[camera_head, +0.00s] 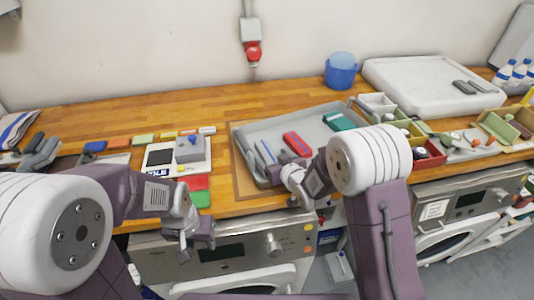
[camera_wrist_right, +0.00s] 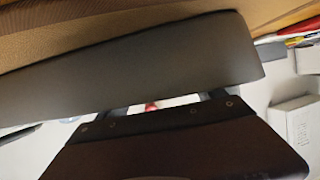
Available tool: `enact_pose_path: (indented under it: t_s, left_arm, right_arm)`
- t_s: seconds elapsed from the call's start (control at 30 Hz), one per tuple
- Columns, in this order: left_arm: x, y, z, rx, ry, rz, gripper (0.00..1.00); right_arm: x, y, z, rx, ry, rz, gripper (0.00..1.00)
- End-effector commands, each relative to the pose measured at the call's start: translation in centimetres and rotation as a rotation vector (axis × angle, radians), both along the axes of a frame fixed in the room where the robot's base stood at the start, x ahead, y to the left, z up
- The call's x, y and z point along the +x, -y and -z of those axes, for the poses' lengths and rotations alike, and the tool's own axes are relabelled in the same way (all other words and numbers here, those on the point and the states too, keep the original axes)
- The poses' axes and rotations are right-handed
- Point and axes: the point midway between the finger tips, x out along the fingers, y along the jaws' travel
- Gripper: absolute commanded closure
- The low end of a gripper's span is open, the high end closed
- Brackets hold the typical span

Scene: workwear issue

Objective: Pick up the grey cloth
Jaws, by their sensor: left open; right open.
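I cannot identify the grey cloth with certainty. Dark grey soft-looking pieces (camera_head: 42,155) lie at the far left of the counter, beside a blue-and-white striped cloth (camera_head: 15,127). My left gripper (camera_head: 197,243) is open and empty in front of the counter, above the washing machine front. My right gripper (camera_head: 272,176) is at the near left part of the grey tray (camera_head: 246,136), partly hidden by its own wrist; nothing shows held in it. In the right wrist view a wide plain grey band (camera_wrist_right: 150,65) crosses close to the gripper; I cannot tell what it is.
A blue bucket (camera_head: 341,71), a white tray (camera_head: 430,82) and small bins (camera_head: 430,154) are to the right. The back left counter is clear.

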Motion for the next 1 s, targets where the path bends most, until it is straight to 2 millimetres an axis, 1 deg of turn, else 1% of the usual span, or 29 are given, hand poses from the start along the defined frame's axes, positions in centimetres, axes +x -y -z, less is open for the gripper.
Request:
enact_pose_path:
  t_s: [0.03, 0.1, 0.2, 0.3, 0.43, 0.47, 0.5, 0.57, 0.6, 0.7, 0.9, 1.0]
  left_arm:
    - [0.0, 0.0, -0.4, 0.000, 0.000, 0.000, 0.57]
    - [0.0, 0.0, -0.5, 0.000, 0.000, 0.000, 0.57]
    - [0.0, 0.0, -0.5, 0.000, 0.000, 0.000, 0.57]
    - [0.0, 0.0, -0.5, 0.000, 0.000, 0.000, 0.57]
    - [0.0, 0.0, -0.5, 0.000, 0.000, 0.000, 0.57]
    - [0.0, 0.0, -0.5, 0.000, 0.000, 0.000, 0.57]
    - [0.0, 0.0, -0.5, 0.000, 0.000, 0.000, 0.57]
    - [0.0, 0.0, -0.5, 0.000, 0.000, 0.000, 0.57]
    - [0.0, 0.0, -0.5, 0.000, 0.000, 0.000, 0.57]
    - [0.0, 0.0, -0.5, 0.000, 0.000, 0.000, 0.57]
    - [0.0, 0.0, -0.5, 0.000, 0.000, 0.000, 0.57]
    - [0.0, 0.0, -0.5, 0.000, 0.000, 0.000, 0.57]
  right_arm:
    - [0.9, -0.3, 0.1, 0.000, 0.000, -0.001, 0.22]
    - [2.1, -0.7, 0.6, 0.000, -0.001, -0.001, 0.22]
    - [3.1, -1.2, 1.1, 0.000, 0.000, -0.001, 0.22]
    - [3.4, -1.3, 1.3, 0.000, 0.000, -0.001, 0.22]
    - [3.4, -1.3, 1.3, 0.000, 0.000, -0.001, 0.22]
    - [3.4, -1.3, 1.3, 0.000, 0.000, -0.001, 0.25]
    - [3.4, -1.3, 1.3, 0.000, 0.000, -0.001, 0.36]
    - [3.4, -1.3, 1.3, 0.000, 0.000, -0.001, 0.52]
    - [3.4, -1.3, 1.3, 0.000, 0.000, -0.001, 0.64]
    - [3.4, -1.3, 1.3, 0.000, 0.000, -0.001, 0.87]
    - [3.4, -1.3, 1.2, 0.000, 0.000, 0.000, 0.87]
    - [3.4, -1.3, 0.8, 0.000, 0.001, 0.000, 0.88]
